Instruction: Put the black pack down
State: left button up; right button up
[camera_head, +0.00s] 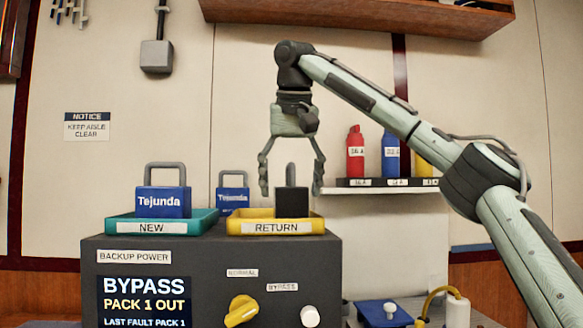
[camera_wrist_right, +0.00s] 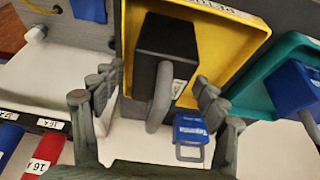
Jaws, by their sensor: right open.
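The black pack (camera_head: 292,204) stands upright in the yellow RETURN tray (camera_head: 236,218) on top of the dark cabinet. Its grey handle points up. My right gripper (camera_head: 291,186) is above it, fingers spread wide on either side of the handle. In the right wrist view the black pack (camera_wrist_right: 165,42) sits inside the yellow tray (camera_wrist_right: 228,40), and the open right gripper (camera_wrist_right: 157,85) has its fingers apart from the handle, with nothing held. My left gripper is not in view.
A blue Tejunda pack (camera_head: 163,202) stands in the teal NEW tray (camera_head: 120,224) on the left. Another blue pack (camera_head: 233,195) is behind, between the trays. Bottles (camera_head: 355,152) stand on a shelf at right. The cabinet front has a yellow knob (camera_head: 241,311) and a bypass screen (camera_head: 144,300).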

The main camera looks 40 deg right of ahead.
jog(key=v, duration=1.1)
jog(key=shift+s+r, duration=0.15)
jog(key=shift+r, duration=0.15)
jog(key=shift+a, duration=0.1)
dwell(0.4)
